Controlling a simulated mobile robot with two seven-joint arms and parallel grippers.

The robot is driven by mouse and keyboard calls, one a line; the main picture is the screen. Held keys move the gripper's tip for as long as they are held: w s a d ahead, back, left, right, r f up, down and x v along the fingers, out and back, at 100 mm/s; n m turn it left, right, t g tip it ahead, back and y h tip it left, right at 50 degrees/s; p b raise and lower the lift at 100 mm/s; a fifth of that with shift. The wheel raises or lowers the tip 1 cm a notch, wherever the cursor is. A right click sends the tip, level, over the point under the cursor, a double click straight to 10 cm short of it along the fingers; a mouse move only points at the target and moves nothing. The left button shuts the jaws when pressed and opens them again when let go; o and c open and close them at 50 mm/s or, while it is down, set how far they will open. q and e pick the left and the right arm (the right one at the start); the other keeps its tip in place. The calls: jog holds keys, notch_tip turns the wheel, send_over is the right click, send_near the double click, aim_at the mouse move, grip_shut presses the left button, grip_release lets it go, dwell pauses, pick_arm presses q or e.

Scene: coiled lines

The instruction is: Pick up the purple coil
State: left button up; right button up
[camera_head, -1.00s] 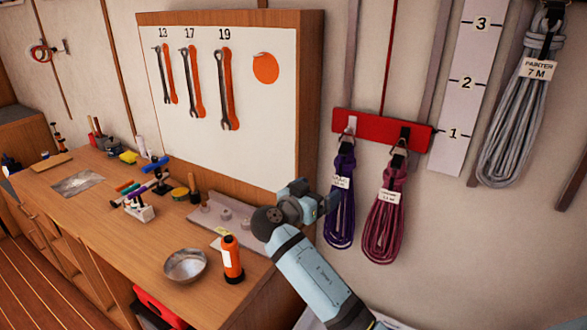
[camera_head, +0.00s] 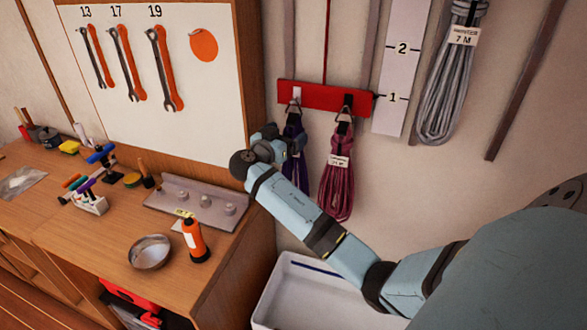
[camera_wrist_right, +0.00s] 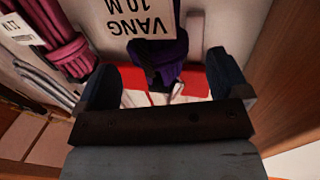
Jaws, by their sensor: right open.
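The purple coil (camera_head: 301,176) hangs from the left hook of the red rack (camera_head: 322,97) on the wall. My right gripper (camera_head: 297,140) is in front of its upper part and hides much of it. In the right wrist view the purple coil (camera_wrist_right: 168,66) shows between the two spread fingers of my right gripper (camera_wrist_right: 165,85), with its white "VANG 10 M" tag (camera_wrist_right: 140,17). The gripper is open; I cannot tell whether a finger touches the coil. My left gripper is not in view.
A magenta coil (camera_head: 337,186) hangs close to the right, and a grey coil (camera_head: 447,90) hangs farther right. A white bin (camera_head: 290,290) stands below. The workbench (camera_head: 95,245) at left holds a metal bowl (camera_head: 150,252) and an orange bottle (camera_head: 194,240).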

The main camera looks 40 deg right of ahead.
aim_at(289, 132)
jog(key=p+x, duration=0.1)
jog(key=x, duration=0.2)
jog(key=shift+d+f, duration=0.1)
jog(key=shift+d, duration=0.35)
jog(key=shift+a, duration=0.1)
jog(key=c, duration=1.7)
jog(key=shift+w, duration=0.1)
jog(key=shift+r, duration=0.25)
